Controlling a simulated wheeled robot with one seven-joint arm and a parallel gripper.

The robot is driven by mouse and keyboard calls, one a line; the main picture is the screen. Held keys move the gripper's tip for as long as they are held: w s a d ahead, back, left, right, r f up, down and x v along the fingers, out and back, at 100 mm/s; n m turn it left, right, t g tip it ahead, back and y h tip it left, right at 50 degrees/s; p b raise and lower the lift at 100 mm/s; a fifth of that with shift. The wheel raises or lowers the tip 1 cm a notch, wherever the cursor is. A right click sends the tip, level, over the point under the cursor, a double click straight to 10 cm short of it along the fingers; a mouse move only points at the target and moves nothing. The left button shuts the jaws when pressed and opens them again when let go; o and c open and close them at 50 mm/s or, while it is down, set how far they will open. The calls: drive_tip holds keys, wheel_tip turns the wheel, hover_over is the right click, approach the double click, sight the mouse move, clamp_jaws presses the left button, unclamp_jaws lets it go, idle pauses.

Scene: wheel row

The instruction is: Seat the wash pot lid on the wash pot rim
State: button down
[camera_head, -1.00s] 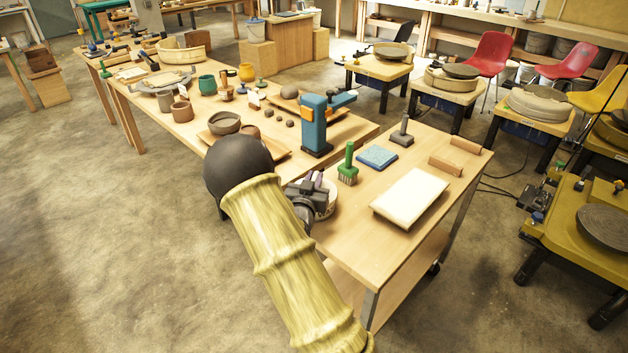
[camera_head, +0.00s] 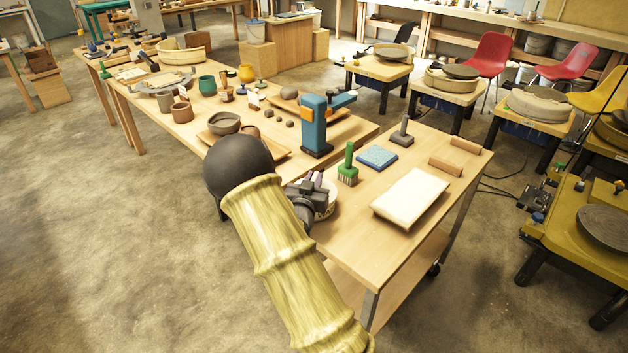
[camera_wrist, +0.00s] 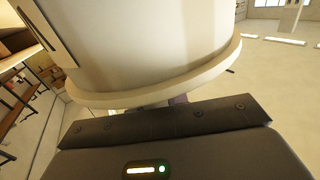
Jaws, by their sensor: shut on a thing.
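My gripper (camera_head: 315,183) is at the near left edge of the right-hand table, partly hidden behind my own arm. A whitish round pot (camera_head: 328,203) shows just beside and below it, mostly covered. In the wrist view, a cream cylinder (camera_wrist: 150,45), which looks like the wash pot, fills the top. A wide cream rim (camera_wrist: 215,72), apparently the lid's edge, runs along its near end. My jaws are shut on a small purplish-grey part (camera_wrist: 178,100) at that rim, seemingly the lid's knob. I cannot tell whether lid and pot rim touch all round.
A long table with pots (camera_head: 225,123) extends left. Open floor lies at the front left.

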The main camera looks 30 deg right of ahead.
drive_tip(key=c, duration=1.5)
unclamp_jaws()
drive_tip(key=shift+c, duration=0.2)
drive_tip(key=shift+b+v, duration=0.35)
drive_tip(key=shift+v, duration=1.4)
drive_tip(key=o, duration=0.6)
drive_tip(key=o, duration=0.9)
drive_tip(key=shift+o, duration=0.2)
